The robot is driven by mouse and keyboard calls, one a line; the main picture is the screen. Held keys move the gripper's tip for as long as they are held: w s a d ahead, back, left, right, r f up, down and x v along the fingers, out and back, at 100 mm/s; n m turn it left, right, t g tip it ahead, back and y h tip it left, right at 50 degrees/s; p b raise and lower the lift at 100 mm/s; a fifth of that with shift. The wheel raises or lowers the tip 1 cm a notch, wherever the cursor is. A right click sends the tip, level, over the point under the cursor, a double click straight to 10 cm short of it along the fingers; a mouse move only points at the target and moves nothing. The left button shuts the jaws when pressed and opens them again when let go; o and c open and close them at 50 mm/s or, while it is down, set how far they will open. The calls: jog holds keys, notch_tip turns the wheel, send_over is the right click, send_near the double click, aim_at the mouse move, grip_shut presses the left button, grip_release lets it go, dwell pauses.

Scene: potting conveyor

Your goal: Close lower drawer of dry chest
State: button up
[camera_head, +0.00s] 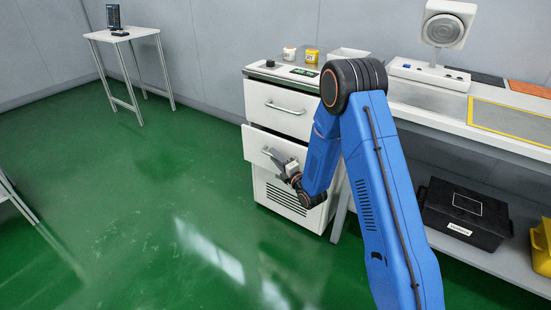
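The dry chest (257,73) is a white cabinet standing at the left end of the bench. Its upper drawer (262,98) has a bar handle and looks flush. The lower drawer (255,141) seems to stand out slightly from the chest, with a dark gap along its top edge. My gripper (276,160) is in front of the lower drawer, at its handle. The fingers are small and overlap the handle, so I cannot tell whether they touch or grip it. My blue arm hides the chest's right side.
A black box (465,215) is on the shelf under the bench (440,98). A small table (124,34) stands at the back left. The green floor (150,190) left of the chest is clear.

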aim_at(282, 153)
grip_shut()
jog(key=shift+w+d, duration=0.65)
jog(key=shift+w, duration=0.2)
jog(key=shift+w+d, duration=0.65)
jog(key=shift+w, duration=0.15)
jog(key=shift+r, duration=0.1)
jog(key=shift+o, duration=0.5)
grip_release()
jog(key=shift+w+d, duration=0.1)
jog(key=v, duration=1.7)
jog(key=shift+s+f, duration=0.2)
jog(key=shift+s, duration=0.05)
